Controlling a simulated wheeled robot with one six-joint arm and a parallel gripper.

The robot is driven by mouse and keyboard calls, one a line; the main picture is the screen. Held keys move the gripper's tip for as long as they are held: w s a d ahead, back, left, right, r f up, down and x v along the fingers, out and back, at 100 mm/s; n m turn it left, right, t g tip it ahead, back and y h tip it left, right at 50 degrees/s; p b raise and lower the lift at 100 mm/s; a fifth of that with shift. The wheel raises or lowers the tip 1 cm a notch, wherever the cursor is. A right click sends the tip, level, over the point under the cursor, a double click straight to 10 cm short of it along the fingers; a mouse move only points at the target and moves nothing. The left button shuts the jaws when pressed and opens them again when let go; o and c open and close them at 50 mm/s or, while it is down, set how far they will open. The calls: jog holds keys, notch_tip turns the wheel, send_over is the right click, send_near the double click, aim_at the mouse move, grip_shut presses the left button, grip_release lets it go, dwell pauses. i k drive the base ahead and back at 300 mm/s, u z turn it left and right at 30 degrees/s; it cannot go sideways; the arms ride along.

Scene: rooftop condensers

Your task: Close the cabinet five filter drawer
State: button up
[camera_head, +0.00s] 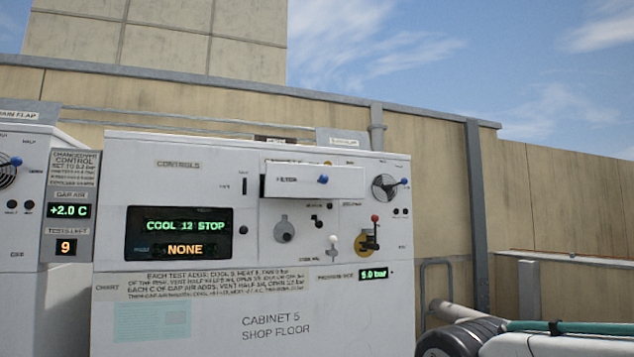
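Cabinet five (240,313) is a white cabinet marked "CABINET 5 SHOP FLOOR" in the head view. Its filter drawer (290,187) is a white box front with a blue knob (323,180) at the upper right of the control panel. The drawer stands out from the panel, with its top face showing, so it looks open. It covers part of the panel behind it; how far it is pulled out is hard to tell. My gripper is not in view. Part of my arm (530,345) shows at the lower right, apart from the drawer.
Below the drawer are a grey round dial (284,230), a white-knobbed lever (332,243) and a red-knobbed lever on a yellow plate (368,240). A blue-knobbed round vent (385,187) is to its right. The display (178,234) reads "COOL 12 STOP / NONE". Another cabinet (25,240) stands left.

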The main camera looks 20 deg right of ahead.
aim_at(285, 180)
jog(key=z, duration=0.6)
jog(key=i, duration=0.65)
jog(key=z, duration=0.8)
jog(key=i, duration=0.8)
jog(key=u, duration=0.95)
jog(key=i, duration=0.75)
jog(key=u, duration=2.05)
jog(key=k, duration=0.75)
jog(key=z, duration=1.05)
